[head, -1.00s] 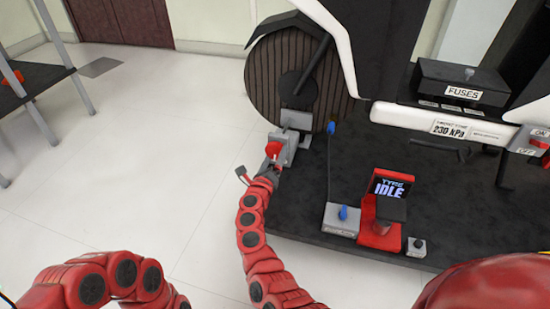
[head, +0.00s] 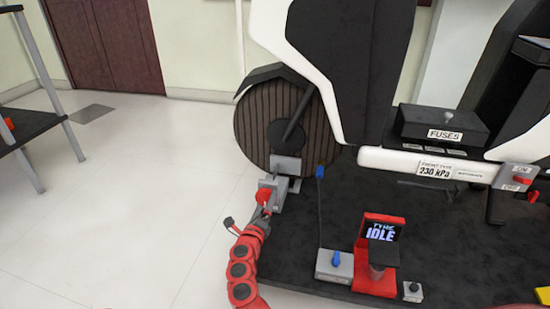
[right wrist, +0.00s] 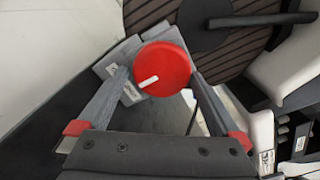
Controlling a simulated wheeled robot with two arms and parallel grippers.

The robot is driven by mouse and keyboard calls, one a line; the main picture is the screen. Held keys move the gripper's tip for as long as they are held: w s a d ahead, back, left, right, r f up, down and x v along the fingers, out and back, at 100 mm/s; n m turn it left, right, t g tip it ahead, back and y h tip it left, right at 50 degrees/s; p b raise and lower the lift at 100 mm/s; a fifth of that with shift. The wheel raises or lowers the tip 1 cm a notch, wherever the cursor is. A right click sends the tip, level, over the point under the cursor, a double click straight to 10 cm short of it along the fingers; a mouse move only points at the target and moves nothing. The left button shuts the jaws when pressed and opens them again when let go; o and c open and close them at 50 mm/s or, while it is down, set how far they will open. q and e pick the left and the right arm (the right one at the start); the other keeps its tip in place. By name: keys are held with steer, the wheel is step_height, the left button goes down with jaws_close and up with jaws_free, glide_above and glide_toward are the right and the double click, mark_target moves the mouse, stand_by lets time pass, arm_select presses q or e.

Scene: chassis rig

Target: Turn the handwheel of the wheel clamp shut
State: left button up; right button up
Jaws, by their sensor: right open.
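The red handwheel (head: 263,197) sits on the grey wheel clamp (head: 285,168), at the foot of the dark ribbed tyre (head: 265,123). In the right wrist view the handwheel (right wrist: 170,62) is a red disc with a white mark pointing lower left. My right gripper (head: 262,207) is at the handwheel. In the right wrist view its two grey fingers lie spread on either side of the disc, and it is open. I cannot tell whether the fingers touch the handwheel. My left gripper is not in view.
A tyre console (head: 379,254) with an IDLE screen stands on the black platform (head: 450,240). Near it are a blue-knobbed box (head: 335,265) and a thin upright rod with a blue tip (head: 320,172). Open floor (head: 150,190) lies left of the clamp.

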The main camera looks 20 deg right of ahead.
steer(key=n+p, duration=0.3)
steer(key=r+n+p, duration=0.1)
steer(key=n+p, duration=0.2)
steer(key=n, duration=0.1)
steer(key=n+p, duration=0.3)
steer(key=n, duration=0.1)
steer(key=shift+r, duration=0.3)
steer(key=n+p, duration=0.1)
steer(key=n, duration=0.1)
steer(key=n+p, duration=0.1)
steer(key=n, duration=0.1)
steer(key=shift+a+f+n, duration=0.15)
steer(key=shift+n, duration=0.15)
steer(key=shift+f+n, duration=0.1)
steer(key=shift+n, duration=1.3)
